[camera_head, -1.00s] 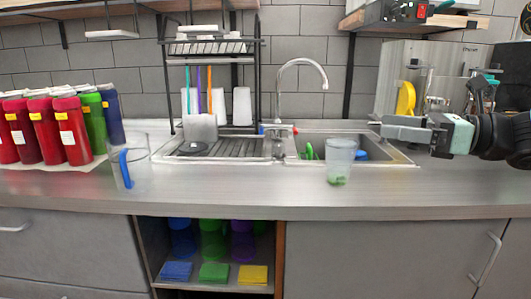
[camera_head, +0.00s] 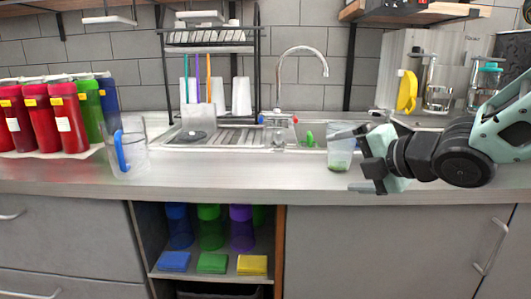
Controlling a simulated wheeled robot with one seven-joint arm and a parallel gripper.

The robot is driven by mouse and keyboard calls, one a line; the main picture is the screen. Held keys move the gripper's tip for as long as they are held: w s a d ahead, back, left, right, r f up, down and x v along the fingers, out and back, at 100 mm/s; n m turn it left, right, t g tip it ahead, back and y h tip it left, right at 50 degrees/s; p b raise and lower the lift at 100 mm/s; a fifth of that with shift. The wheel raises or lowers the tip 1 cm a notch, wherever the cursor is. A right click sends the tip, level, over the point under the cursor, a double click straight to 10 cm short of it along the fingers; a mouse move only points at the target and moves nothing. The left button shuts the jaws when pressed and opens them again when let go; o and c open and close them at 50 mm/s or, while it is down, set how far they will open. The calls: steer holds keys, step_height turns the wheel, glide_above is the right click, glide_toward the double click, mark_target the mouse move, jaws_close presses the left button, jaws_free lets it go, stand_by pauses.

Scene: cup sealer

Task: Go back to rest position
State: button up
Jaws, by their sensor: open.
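My gripper (camera_head: 353,160) is open in the head view, right of centre over the front of the counter. Its fingers are spread and point left. A clear cup (camera_head: 340,157) with something green in its bottom stands upright on the counter by the fingers. The upper finger overlaps the cup's upper part. I cannot tell whether the fingers are around the cup or only in front of it.
The sink (camera_head: 315,130) lies behind the cup, partly hidden by my arm. A clear pitcher with a blue handle (camera_head: 122,150) and several coloured bottles (camera_head: 68,120) stand at the left. A dish rack (camera_head: 210,42) is behind. The counter's middle is clear.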

steer(key=s+a+f+m+g+h+b, duration=0.15)
steer(key=s+f+m+g, duration=0.25)
steer(key=s+f+m, duration=0.45)
steer(key=s+f+m+g+h+b, duration=0.25)
steer(key=s+f+m, duration=0.2)
steer(key=s, duration=0.65)
steer(key=s+a+f+m+g+h+b, duration=0.1)
steer(key=s+f+m+g+h, duration=0.2)
steer(key=s+f+m+g, duration=0.5)
step_height(320, 180, up, 20)
steer(key=s+n+t+p, duration=0.1)
steer(key=t+p, duration=0.2)
steer(key=p, duration=1.5)
steer(key=shift+s+a, duration=0.1)
